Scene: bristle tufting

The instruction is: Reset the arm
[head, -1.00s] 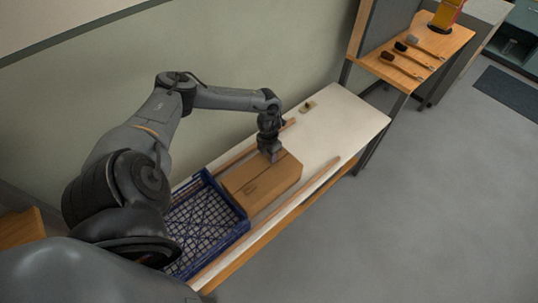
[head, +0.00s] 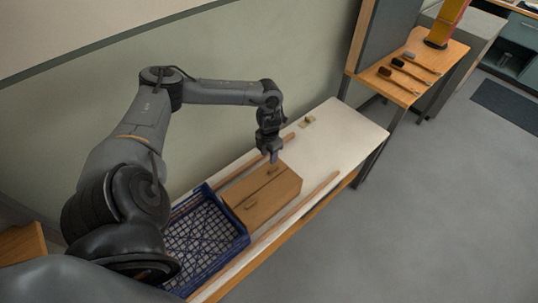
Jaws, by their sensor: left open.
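My left gripper (head: 273,157) points down above the far edge of a closed brown cardboard box (head: 262,195). It is open, with nothing seen between its fingers. The box lies on the white-topped table (head: 335,135), next to a blue plastic crate (head: 240,243) on its left. My left arm reaches in from the left side of the picture. My right gripper is not in view.
Wooden strips (head: 312,197) run along the table's long sides. A wooden shelf (head: 455,50) at the upper right holds several brushes (head: 413,68). The table's right part is clear.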

